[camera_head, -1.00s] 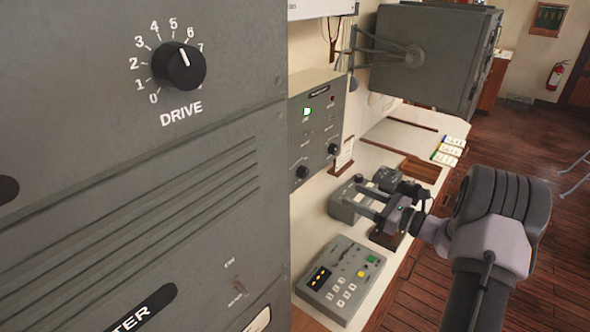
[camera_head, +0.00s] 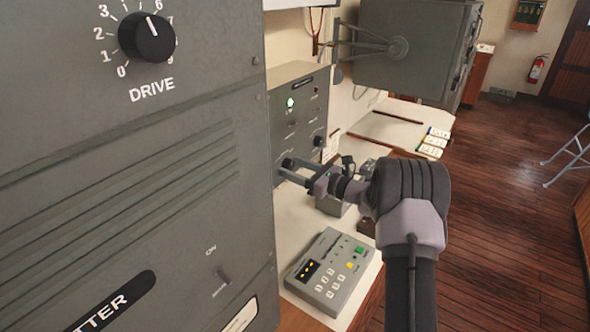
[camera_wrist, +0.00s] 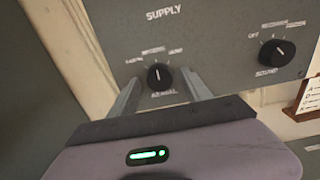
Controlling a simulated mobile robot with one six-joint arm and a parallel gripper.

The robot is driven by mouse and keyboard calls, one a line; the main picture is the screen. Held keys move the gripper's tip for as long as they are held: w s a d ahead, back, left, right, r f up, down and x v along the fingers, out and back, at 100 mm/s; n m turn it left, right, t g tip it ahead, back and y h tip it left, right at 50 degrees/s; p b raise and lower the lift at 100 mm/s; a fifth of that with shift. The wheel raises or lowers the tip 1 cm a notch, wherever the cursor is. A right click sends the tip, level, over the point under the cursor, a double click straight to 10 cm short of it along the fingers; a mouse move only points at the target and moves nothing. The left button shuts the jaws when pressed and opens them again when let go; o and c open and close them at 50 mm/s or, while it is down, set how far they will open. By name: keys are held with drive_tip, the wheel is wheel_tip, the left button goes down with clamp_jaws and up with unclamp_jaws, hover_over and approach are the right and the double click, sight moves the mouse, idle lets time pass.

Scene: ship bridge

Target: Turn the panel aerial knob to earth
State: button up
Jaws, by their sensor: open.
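The aerial knob (camera_wrist: 159,76) is small, black and round, with a white pointer line that points roughly straight up. It is on the grey panel (camera_wrist: 215,50), which the head view shows as a grey box (camera_head: 300,108) against the wall. Small marks sit at the upper left, top and upper right of the knob, too blurred to read surely. My gripper (camera_wrist: 160,88) is open, with one finger to each side of the knob and a visible gap to it. In the head view my gripper (camera_head: 283,169) reaches the lower left of the panel and largely hides the knob.
A second black knob marked sound (camera_wrist: 277,53) is to the right on the same panel. A large grey cabinet (camera_head: 150,190) stands close on the left. A keypad unit (camera_head: 331,272) lies on the white counter below my arm. Open wooden floor (camera_head: 500,220) is at right.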

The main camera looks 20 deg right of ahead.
drive_tip(key=shift+c, duration=0.5)
clamp_jaws()
drive_tip(key=shift+f+b, duration=0.1)
drive_tip(key=shift+b, duration=0.3)
drive_tip(key=shift+f+n+b, duration=0.1)
drive_tip(key=shift+n+b, duration=0.6)
drive_tip(key=shift+b, duration=0.1)
drive_tip(key=n+b, duration=0.3)
drive_tip(key=b, duration=0.1)
drive_tip(key=shift+f, duration=0.1)
drive_tip(key=n+b, duration=0.3)
drive_tip(key=b, duration=0.1)
drive_tip(key=shift+d+r+n+b, duration=0.1)
drive_tip(key=shift+r+n+b, duration=0.15)
drive_tip(key=shift+n+b, duration=0.5)
